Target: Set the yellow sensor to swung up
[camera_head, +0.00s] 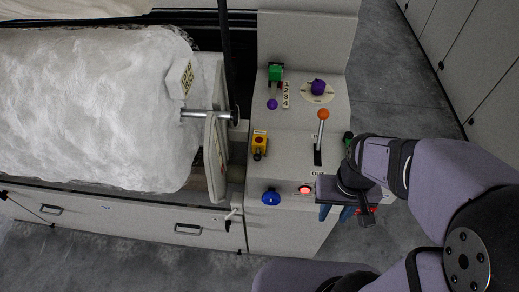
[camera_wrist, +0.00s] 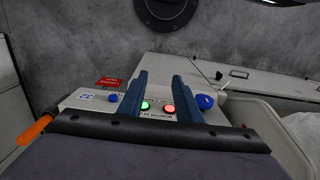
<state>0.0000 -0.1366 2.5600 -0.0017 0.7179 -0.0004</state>
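The yellow sensor (camera_head: 259,142) is a small yellow block on the pale control panel, left of the orange-knobbed lever. A dark round spot shows on its face and a dark end piece points toward the panel's front; its exact tilt is too small to tell. My gripper (camera_head: 335,213) is at the panel's front right corner, to the right of and nearer than the sensor, apart from it. Its two blue fingers also show in the wrist view (camera_wrist: 163,80), spread with nothing between them that they hold. I cannot make out the sensor in the wrist view.
A white fibre roll (camera_head: 95,110) lies left. Grey floor (camera_head: 400,85) is clear at right.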

